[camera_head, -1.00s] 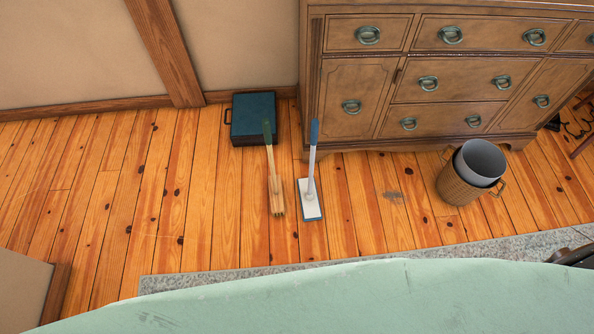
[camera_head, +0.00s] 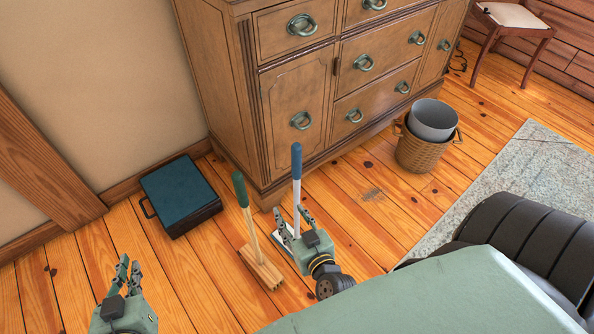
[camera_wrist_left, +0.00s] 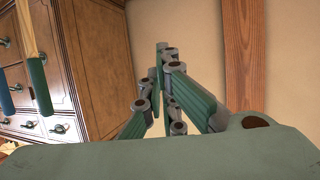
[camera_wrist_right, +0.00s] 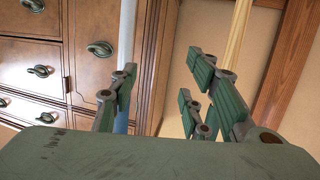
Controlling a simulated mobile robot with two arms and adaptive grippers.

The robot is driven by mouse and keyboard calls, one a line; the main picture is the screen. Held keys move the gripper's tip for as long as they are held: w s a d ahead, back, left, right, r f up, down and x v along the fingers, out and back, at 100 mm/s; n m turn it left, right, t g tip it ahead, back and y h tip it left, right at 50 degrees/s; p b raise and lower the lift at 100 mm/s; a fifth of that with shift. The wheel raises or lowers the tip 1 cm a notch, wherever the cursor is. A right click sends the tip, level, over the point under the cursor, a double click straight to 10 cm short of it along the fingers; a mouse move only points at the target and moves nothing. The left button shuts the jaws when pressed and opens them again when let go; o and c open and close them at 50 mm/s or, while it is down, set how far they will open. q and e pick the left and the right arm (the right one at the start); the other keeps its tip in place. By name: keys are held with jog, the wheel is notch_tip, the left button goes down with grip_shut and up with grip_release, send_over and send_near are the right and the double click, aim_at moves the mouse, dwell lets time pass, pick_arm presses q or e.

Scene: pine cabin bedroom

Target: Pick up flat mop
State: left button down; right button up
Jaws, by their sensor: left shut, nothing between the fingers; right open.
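The flat mop stands upright on the floor, with a blue grip (camera_head: 297,160), a pale shaft (camera_head: 297,200) and a flat head partly hidden by my right gripper. My right gripper (camera_head: 293,214) is open beside the shaft. In the right wrist view, the pale shaft (camera_wrist_right: 127,40) passes behind the left finger of my right gripper (camera_wrist_right: 160,85); I cannot tell whether it lies between the fingers. My left gripper (camera_head: 127,268) is shut and empty at the lower left, away from the mop; its fingers also show in the left wrist view (camera_wrist_left: 163,60).
A green-handled wooden brush (camera_head: 259,262) stands close left of the mop. A dark blue case (camera_head: 180,192) lies by the wall. The dresser (camera_head: 215,90) stands behind. A wicker basket (camera_head: 412,154) with a grey bin (camera_head: 433,115) is to the right, near a grey rug (camera_head: 520,190).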

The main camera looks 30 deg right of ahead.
aim_at(298, 175)
jog(key=w+d+r+h+b, duration=0.1)
jog(key=r, duration=0.1)
jog(key=w+d+r+m+t+h+b, duration=0.1)
jog(key=d+r, duration=0.1)
jog(key=w+d+r+m+t+h+b, duration=0.1)
jog(key=d+r+b, duration=0.1)
jog(key=shift+w+d+r, duration=0.1)
jog(key=shift+d+r, duration=0.15)
jog(key=shift+r, duration=0.05)
jog(key=b+x, duration=0.1)
jog(key=x, duration=0.4)
jog(key=shift+w, duration=0.2)
pick_arm(q)
notch_tip(298, 175, up, 18)
jog(key=s+t+h, duration=0.1)
jog(key=t+h, duration=0.1)
jog(key=t, duration=0.5)
jog(key=shift+s+d+r, duration=0.2)
jog(key=shift+s+d, duration=0.1)
jog(key=shift+d, duration=0.05)
pick_arm(e)
jog(key=shift+r, duration=0.1)
grip_shut()
